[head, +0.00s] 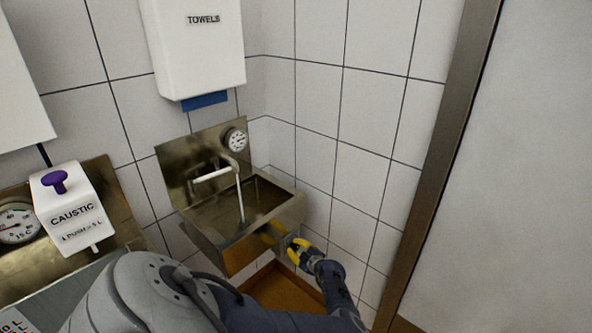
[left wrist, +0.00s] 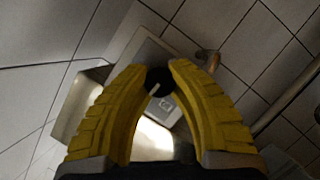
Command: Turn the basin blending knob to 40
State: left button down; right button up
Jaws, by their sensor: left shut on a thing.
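The steel basin (head: 222,250) hangs on the tiled wall near the corner, with a dial gauge (head: 236,140) on its back panel. My left gripper (head: 297,247) is at the basin's right front side, its yellow fingers against a fitting there. In the left wrist view, the fingers (left wrist: 160,72) close around a dark round blending knob (left wrist: 158,80) with a pale pointer line. The knob sits on a grey plate with a small, partly visible letter mark. The knob is hidden in the head view, and its scale reading cannot be made out.
A curved spout (head: 213,174) reaches over the basin, with a thin pale stream below it. A caustic dispenser (head: 72,210) with a purple knob stands left. A towel box (head: 202,45) hangs above. A brown post (head: 436,165) stands right.

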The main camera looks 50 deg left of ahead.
aim_at(291, 226)
pick_arm(q)
jog(key=shift+a+r+n, duration=0.1)
jog(key=shift+n, duration=0.2)
dwell(0.4)
jog(key=c, duration=1.1)
grip_release()
jog(key=shift+r, duration=4.95)
